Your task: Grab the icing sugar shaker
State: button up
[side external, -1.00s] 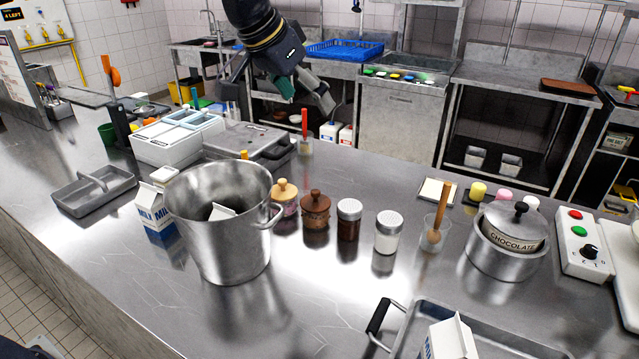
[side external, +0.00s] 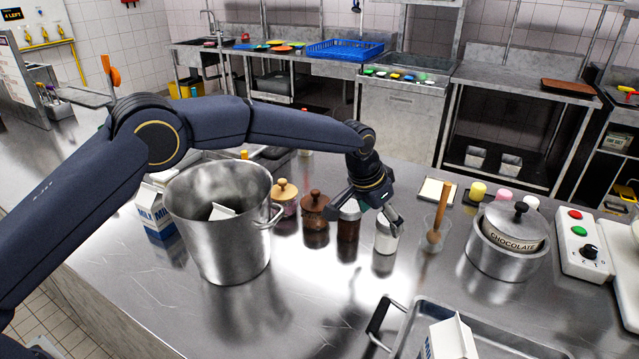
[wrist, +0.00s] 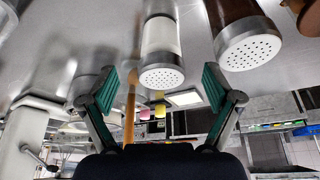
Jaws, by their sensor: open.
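The icing sugar shaker (side external: 386,239), a clear shaker with white contents and a perforated metal lid, stands upright on the steel counter. In the side view my gripper (side external: 377,214) is at its top and hides part of the lid. In the wrist view the shaker (wrist: 160,40) appears centred ahead, its holed lid between the lines of my two green-padded fingers (wrist: 160,88). The fingers are spread apart and hold nothing. I cannot tell whether either finger touches the shaker.
A brown-filled shaker (side external: 348,226) stands close by on the left, also in the wrist view (wrist: 238,35). A beaker with a wooden-handled tool (side external: 435,235) stands to the right. A large steel pot (side external: 225,235) and wooden-lidded jars (side external: 315,212) are further left.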

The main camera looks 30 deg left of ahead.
aim_at(386, 221)
jog(key=shift+w+d+r+x, duration=0.1)
jog(key=shift+w+x, duration=0.1)
jog(key=shift+x, duration=0.75)
jog(key=shift+w+d+r+x, duration=0.1)
jog(key=shift+w+x, duration=0.05)
jog(key=shift+x, duration=0.8)
jog(key=shift+w+r+x, duration=0.1)
jog(key=shift+w+x, duration=0.1)
jog(key=shift+x, duration=0.75)
jog(key=shift+c, duration=0.4)
jog(key=c, duration=1.3)
